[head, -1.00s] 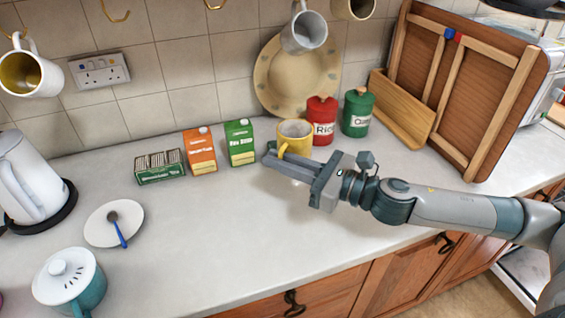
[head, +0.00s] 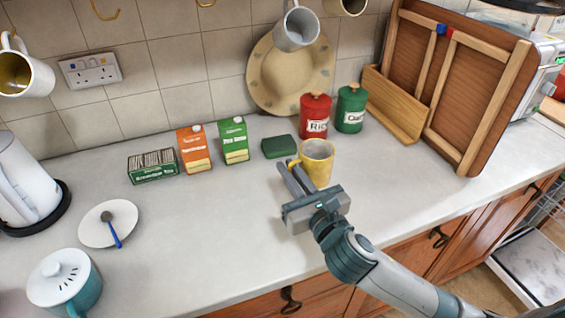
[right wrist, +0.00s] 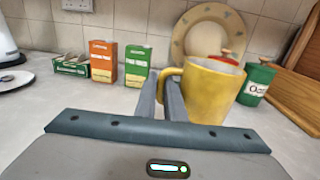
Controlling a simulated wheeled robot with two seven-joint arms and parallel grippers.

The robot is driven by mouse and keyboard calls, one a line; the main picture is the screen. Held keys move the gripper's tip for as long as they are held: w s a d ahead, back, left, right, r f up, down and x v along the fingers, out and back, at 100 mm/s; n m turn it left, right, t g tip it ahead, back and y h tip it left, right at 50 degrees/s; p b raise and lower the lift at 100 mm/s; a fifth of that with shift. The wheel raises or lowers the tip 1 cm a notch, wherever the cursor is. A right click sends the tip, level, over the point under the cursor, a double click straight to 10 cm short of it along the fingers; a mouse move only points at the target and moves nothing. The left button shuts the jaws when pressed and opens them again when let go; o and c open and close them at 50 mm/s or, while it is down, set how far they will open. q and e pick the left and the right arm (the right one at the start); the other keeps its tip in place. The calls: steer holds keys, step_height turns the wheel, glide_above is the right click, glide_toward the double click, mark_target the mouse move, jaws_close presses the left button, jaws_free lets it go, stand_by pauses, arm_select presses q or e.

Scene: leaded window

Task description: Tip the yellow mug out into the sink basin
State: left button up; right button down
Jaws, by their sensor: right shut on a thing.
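The yellow mug (head: 317,162) is upright on or just above the worktop, in front of the red canister; I cannot tell whether it touches the surface. Its handle points left. My right gripper (head: 293,178) is shut on the mug's handle. In the right wrist view the mug (right wrist: 212,92) fills the middle right, with the handle between the fingers (right wrist: 172,98). The mug's contents cannot be made out. The sink basin is not in view. My left gripper is not in view.
A dark green block (head: 279,146), green carton (head: 233,140), orange carton (head: 194,149) and tea box (head: 153,166) stand left of the mug. Red (head: 314,116) and green (head: 350,109) canisters stand behind. A plate with a spoon (head: 108,223) lies left. The front worktop is clear.

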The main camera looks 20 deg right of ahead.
steer(key=shift+s+d+f+m+h, duration=0.5)
steer(key=shift+s+f+m+h, duration=0.15)
steer(key=shift+f+h, duration=0.25)
